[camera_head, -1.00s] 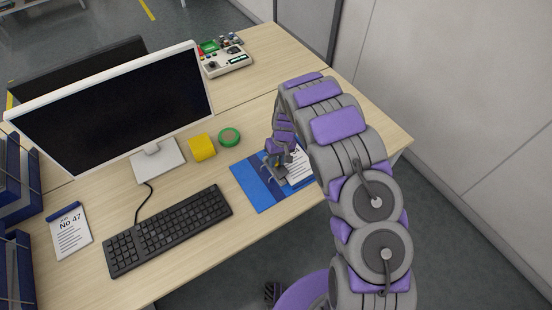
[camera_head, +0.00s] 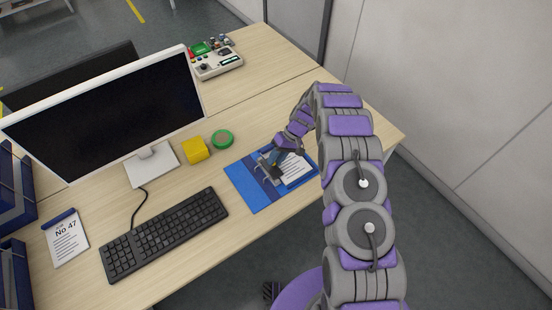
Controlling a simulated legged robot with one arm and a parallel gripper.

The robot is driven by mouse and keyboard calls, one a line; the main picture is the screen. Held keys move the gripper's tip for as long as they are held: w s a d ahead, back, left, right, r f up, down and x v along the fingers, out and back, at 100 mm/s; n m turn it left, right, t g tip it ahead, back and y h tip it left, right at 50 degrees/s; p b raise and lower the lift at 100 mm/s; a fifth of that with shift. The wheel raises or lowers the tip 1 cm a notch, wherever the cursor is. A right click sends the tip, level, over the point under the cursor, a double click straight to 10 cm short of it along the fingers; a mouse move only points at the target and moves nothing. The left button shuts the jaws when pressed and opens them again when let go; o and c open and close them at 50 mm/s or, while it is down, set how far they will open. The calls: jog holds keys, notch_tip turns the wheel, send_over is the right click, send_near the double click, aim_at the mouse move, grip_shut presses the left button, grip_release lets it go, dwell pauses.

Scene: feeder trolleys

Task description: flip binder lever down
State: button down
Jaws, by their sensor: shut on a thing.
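An open blue binder (camera_head: 247,187) lies flat on the desk, right of the keyboard. White paper (camera_head: 295,168) lies on its right half. My gripper (camera_head: 274,172) is low over the middle of the binder, at its metal mechanism, with my arm reaching in from the right. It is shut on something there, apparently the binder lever. The lever itself is small and mostly hidden by the fingers, so its angle cannot be told.
A black keyboard (camera_head: 165,234) and a monitor (camera_head: 105,112) stand to the left. A yellow block (camera_head: 195,150) and green tape roll (camera_head: 222,139) lie behind the binder. A No 47 notepad (camera_head: 66,238) lies far left.

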jog(key=shift+s+f, duration=0.1)
jog(key=c, duration=1)
grip_release()
jog(key=shift+a, duration=0.1)
jog(key=shift+o, duration=0.2)
jog(key=p+v, duration=0.2)
jog(key=v, duration=1.5)
